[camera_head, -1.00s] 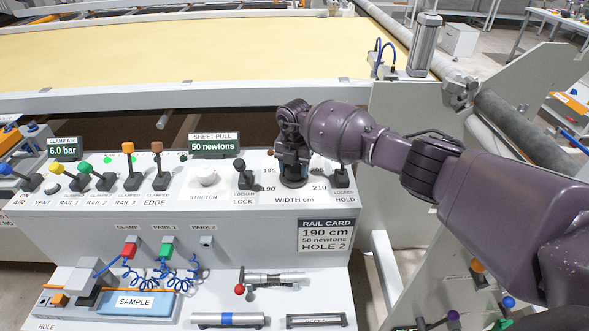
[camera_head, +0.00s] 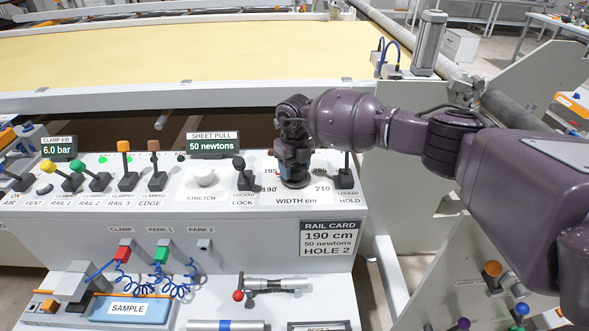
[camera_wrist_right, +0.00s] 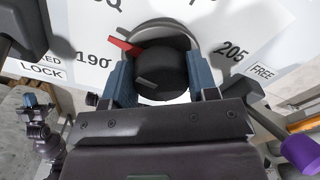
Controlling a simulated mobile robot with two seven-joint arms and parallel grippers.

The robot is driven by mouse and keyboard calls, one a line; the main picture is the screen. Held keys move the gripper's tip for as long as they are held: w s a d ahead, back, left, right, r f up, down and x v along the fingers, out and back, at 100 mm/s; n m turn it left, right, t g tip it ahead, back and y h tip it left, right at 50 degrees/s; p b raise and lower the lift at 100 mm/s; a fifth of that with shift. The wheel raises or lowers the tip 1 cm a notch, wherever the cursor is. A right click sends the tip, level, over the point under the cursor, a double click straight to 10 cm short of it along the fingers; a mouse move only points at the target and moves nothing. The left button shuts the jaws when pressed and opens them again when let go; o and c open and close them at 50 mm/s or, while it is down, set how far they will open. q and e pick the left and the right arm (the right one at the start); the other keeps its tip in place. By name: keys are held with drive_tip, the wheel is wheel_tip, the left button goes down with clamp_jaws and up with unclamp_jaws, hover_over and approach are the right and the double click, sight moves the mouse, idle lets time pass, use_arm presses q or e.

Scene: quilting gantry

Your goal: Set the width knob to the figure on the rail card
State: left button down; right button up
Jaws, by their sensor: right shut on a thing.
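The width knob (camera_wrist_right: 160,75) is dark and round, with a red pointer (camera_wrist_right: 122,46). In the right wrist view the pointer's tip is at the left, just above the printed 190. My right gripper (camera_wrist_right: 163,82) is shut on the knob, one blue finger on each side. In the head view my right gripper (camera_head: 294,165) points down over the WIDTH cm dial and hides the knob. The rail card (camera_head: 331,239) on the panel front reads 190 cm, 50 newtons, HOLE 2. My left gripper is not in view.
The lock lever (camera_head: 239,166) stands just left of the dial and the hold lever (camera_head: 345,165) just right. The white stretch knob (camera_head: 204,175) is farther left. The sheet pull display (camera_head: 213,145) reads 50 newtons. A sample block (camera_head: 130,309) lies on the lower shelf.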

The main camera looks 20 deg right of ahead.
sight(294, 167)
drive_tip(key=n+b, duration=0.1)
drive_tip(key=n, duration=0.2)
drive_tip(key=shift+f+n, duration=0.1)
drive_tip(key=shift+n, duration=0.3)
drive_tip(key=n+b, duration=0.1)
drive_tip(key=n, duration=0.1)
drive_tip(key=shift+n, duration=0.4)
drive_tip(key=shift+s+a+n, duration=0.1)
drive_tip(key=shift+n, duration=0.5)
drive_tip(key=o, duration=0.8)
drive_tip(key=shift+o, duration=0.6)
drive_tip(key=shift+r, duration=0.2)
wheel_tip(294, 167, up, 11)
drive_tip(key=shift+f, duration=0.15)
